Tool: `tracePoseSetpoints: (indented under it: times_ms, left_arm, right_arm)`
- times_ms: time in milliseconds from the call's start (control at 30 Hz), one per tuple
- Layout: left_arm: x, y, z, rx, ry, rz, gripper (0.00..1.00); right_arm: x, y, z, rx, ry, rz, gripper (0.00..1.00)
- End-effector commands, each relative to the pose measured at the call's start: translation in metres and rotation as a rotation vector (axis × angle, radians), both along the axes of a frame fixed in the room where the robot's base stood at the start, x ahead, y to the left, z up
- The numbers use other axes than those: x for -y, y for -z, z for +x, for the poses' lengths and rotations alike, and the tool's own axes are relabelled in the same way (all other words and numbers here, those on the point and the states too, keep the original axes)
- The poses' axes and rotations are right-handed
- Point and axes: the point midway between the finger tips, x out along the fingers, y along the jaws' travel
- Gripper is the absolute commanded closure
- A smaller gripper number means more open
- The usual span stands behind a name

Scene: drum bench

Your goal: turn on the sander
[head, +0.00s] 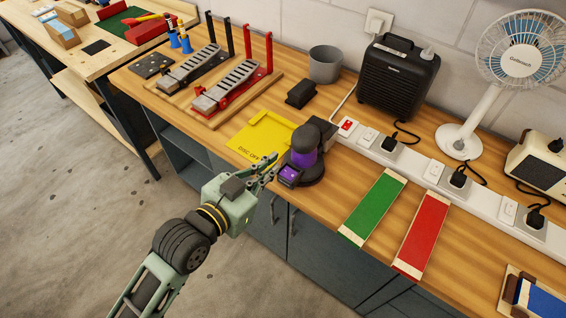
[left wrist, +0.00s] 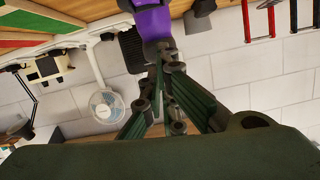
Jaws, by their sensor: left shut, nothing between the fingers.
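The sander (head: 302,152) is a purple and black tool standing upright on a round dark base near the bench's front edge. A small purple and dark block (head: 289,175) sticks out at its front left. My left gripper (head: 271,163) is shut and empty, its fingertips just left of that block; I cannot tell whether they touch. The left wrist view is upside down and shows the purple sander body (left wrist: 155,22) just beyond the shut fingers (left wrist: 168,62). My right gripper is not in view.
A yellow sheet (head: 248,145) lies behind my gripper. A green strip (head: 373,208) and a red strip (head: 422,235) lie to the right. A white power strip (head: 415,166) with switches and plugs runs behind them. A black heater-like box (head: 398,78) and a fan (head: 463,135) stand farther back.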

Motion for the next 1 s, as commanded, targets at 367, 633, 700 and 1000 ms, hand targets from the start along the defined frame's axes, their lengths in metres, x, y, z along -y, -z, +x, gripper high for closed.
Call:
tracePoseSetpoints:
  times_ms: [367,633,700,1000]
  left_arm:
    - [0.036,0.019,0.054,-0.003,0.0,0.002,1.0]
    - [0.032,0.051,0.054,-0.001,0.001,0.002,1.0]
    - [0.031,0.054,0.054,0.0,0.0,0.001,1.0]
    - [0.031,0.055,0.054,0.001,0.0,0.001,1.0]
  right_arm:
    - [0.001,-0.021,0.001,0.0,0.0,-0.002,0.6]
    - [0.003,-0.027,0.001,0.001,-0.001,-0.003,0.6]
    - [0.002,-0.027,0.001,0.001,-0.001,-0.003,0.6]
    - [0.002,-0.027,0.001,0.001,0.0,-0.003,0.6]
